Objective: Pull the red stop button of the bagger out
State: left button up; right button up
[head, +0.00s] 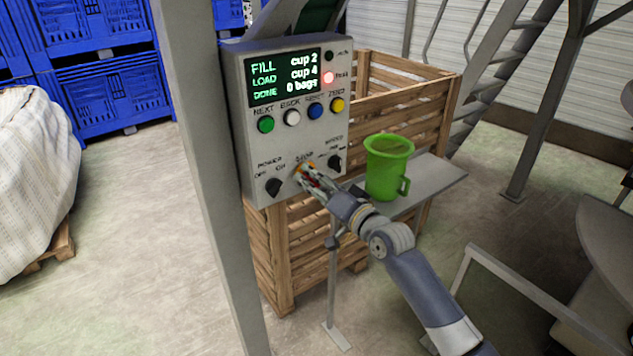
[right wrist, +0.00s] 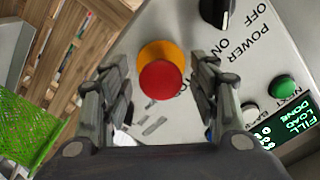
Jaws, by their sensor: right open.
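The bagger's control box (head: 240,160) stands left of centre in the head view. Its red stop button (right wrist: 161,80) on a yellow-orange collar (right wrist: 152,53) shows in the right wrist view. In the head view the button is mostly hidden behind my right gripper (head: 304,176), with a bit of the collar showing. My right gripper is open in the right wrist view (right wrist: 160,88), one finger on each side of the button, with gaps between fingers and button. I cannot tell whether the button is pressed in. My left gripper is not in view.
A power knob (head: 273,187) and a speed knob (head: 334,162) flank the button. A green jug (head: 387,165) stands on a grey shelf (head: 438,180) to the right. A wooden crate (head: 284,262) stands behind the box. A grey post (head: 200,150) rises at the box's left.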

jog(key=v, duration=1.2)
jog(key=shift+f, duration=0.1)
